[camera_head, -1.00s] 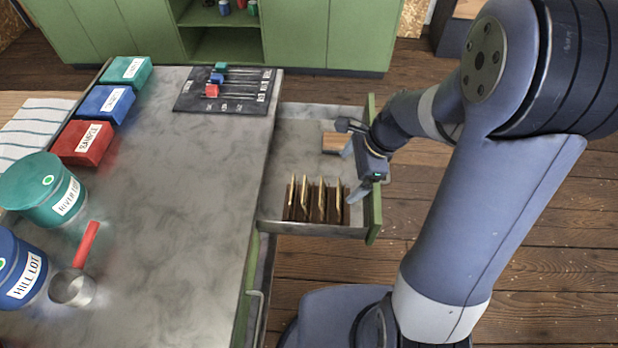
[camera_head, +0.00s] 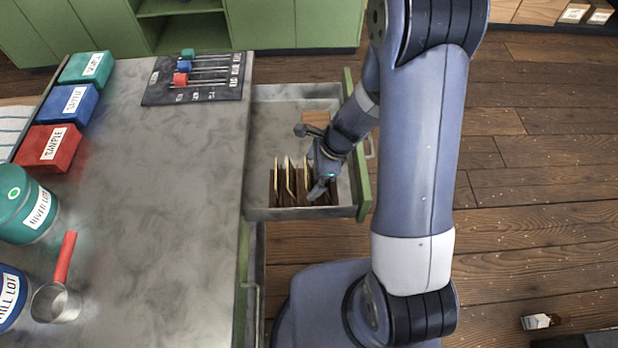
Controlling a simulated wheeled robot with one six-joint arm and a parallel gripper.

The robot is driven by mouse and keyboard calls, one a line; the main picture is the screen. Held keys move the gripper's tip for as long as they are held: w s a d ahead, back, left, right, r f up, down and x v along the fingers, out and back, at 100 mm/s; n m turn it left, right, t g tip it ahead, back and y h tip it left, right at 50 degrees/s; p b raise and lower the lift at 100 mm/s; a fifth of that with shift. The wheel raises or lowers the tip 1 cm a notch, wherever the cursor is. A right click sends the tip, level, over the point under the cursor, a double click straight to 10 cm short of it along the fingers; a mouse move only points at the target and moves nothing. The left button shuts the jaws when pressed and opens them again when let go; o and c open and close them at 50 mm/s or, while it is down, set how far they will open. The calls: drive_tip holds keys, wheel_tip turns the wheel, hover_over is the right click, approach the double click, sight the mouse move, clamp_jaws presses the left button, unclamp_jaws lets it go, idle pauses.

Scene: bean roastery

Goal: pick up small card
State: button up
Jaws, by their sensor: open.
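Several small cards (camera_head: 290,176) stand upright in a dark slotted holder (camera_head: 277,198) inside the open drawer (camera_head: 262,150). They are thin and tan, with narrow edges showing. My gripper (camera_head: 318,188) is over the right part of the holder, tilted down, with its fingertips near the tops of the cards. It is open. The cards at the right are partly hidden behind my gripper. I cannot tell whether a card stands between the fingers.
A small wooden block (camera_head: 316,117) lies at the back of the drawer. The counter (camera_head: 170,200) at left bears a slider panel (camera_head: 195,80), a red box (camera_head: 48,148), a blue box (camera_head: 70,105), a green canister (camera_head: 22,207) and a red-handled scoop (camera_head: 60,290).

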drive_tip(key=shift+a+f, duration=0.25)
drive_tip(key=shift+f, duration=0.3)
drive_tip(key=shift+c, duration=0.4)
drive_tip(key=c, duration=0.8)
drive_tip(key=shift+o, duration=0.2)
drive_tip(key=shift+r, duration=0.15)
